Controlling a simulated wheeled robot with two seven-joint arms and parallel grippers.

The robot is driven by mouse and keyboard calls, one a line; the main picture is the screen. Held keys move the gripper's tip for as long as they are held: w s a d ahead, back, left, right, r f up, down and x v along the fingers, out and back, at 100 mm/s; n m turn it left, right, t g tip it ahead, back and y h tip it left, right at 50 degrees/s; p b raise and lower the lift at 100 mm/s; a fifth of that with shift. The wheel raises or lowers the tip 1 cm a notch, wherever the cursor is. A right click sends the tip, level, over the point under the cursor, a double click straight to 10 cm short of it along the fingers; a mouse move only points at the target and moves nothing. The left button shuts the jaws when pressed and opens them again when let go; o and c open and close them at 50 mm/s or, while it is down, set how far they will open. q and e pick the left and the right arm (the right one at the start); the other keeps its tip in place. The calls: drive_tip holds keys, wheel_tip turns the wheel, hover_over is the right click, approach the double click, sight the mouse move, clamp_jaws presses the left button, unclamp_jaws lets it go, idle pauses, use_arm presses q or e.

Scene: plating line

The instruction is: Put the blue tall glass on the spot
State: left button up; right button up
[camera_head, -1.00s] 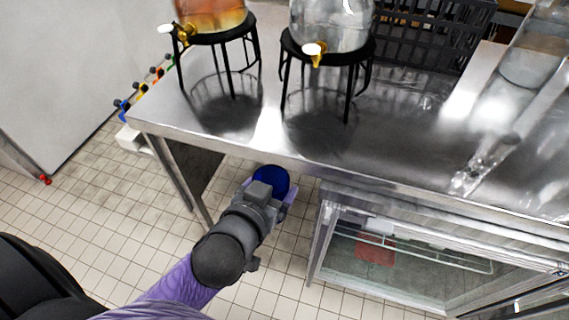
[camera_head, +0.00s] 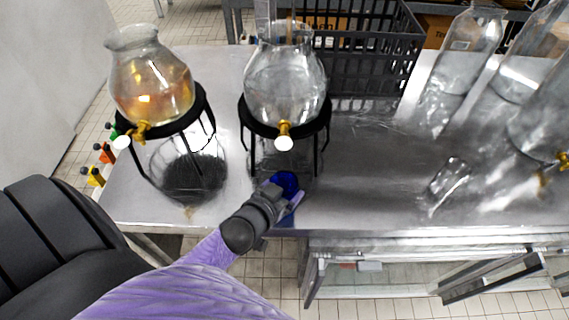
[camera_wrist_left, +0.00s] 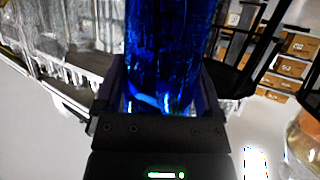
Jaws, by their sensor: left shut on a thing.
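The blue tall glass (camera_head: 287,183) is in my left gripper (camera_head: 290,194), near the table's front edge and in front of the middle dispenser's stand. In the left wrist view the glass (camera_wrist_left: 170,50) rises between the two fingers of the gripper (camera_wrist_left: 160,92), which are shut on it. Whether its base touches the table cannot be told. No marked spot can be made out on the table. My right gripper is not in view.
A dispenser of clear liquid (camera_head: 285,90) on a black stand is just behind the glass. An amber dispenser (camera_head: 152,90) stands to its left. A black crate (camera_head: 370,50) is at the back. A clear glass (camera_head: 449,178) and large bottles (camera_head: 468,45) are on the right. The steel table (camera_head: 370,190) is clear between.

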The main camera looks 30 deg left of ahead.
use_arm(q)
drive_tip(key=shift+w+a+f+b, duration=0.4)
drive_tip(key=shift+w+f+b, duration=0.3)
drive_tip(key=shift+f, duration=0.15)
drive_tip(key=w+a, duration=0.1)
drive_tip(key=w+a+b, duration=0.1)
drive_tip(key=w, duration=0.1)
drive_tip(key=w+a+b, duration=0.1)
drive_tip(key=w, duration=0.1)
drive_tip(key=shift+w+a, duration=0.15)
drive_tip(key=shift+w, duration=0.05)
drive_tip(key=shift+w+a+f+b, duration=0.1)
drive_tip(key=shift+f+b, duration=0.05)
drive_tip(key=shift+b, duration=0.15)
drive_tip(key=shift+f, duration=0.25)
drive_tip(key=o, duration=1.2)
drive_tip(key=shift+c, duration=0.2)
